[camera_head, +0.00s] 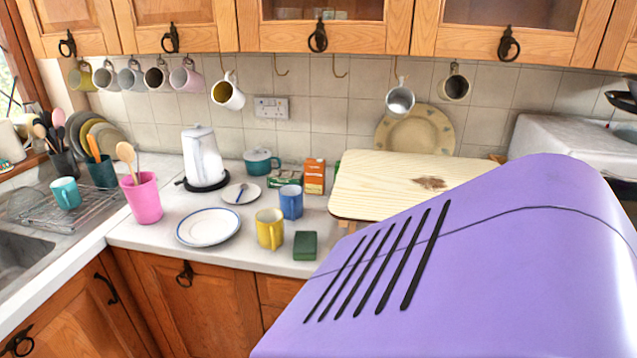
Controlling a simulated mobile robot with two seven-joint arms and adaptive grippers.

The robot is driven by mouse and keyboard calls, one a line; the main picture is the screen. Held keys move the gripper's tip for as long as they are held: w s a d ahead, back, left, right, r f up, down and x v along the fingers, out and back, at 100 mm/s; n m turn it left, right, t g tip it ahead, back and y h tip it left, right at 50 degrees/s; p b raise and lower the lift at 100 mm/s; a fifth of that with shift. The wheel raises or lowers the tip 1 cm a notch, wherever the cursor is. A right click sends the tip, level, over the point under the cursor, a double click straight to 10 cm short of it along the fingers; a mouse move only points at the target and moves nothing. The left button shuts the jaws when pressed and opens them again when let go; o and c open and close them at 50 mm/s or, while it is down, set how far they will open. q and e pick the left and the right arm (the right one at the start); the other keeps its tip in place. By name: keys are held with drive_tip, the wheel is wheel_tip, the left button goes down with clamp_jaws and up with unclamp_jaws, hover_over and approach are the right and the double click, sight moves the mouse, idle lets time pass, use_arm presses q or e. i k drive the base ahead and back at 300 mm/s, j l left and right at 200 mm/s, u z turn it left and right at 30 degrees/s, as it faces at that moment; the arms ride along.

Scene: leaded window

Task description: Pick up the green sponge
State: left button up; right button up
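The green sponge (305,246) is a small dark green block near the front edge of the white counter (151,233). It is just right of the yellow mug (269,229), with a small gap between them. Its front and top are in plain view. Neither of my grippers is in view.
A blue mug (291,202) stands behind the sponge, and a white plate (208,227) lies to the left. A pink cup (142,198) with utensils stands near the sink. A wooden board (410,181) is to the right. The lower right of the view is blocked.

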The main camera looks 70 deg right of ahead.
sight(305, 247)
drive_tip(key=z, duration=1.9)
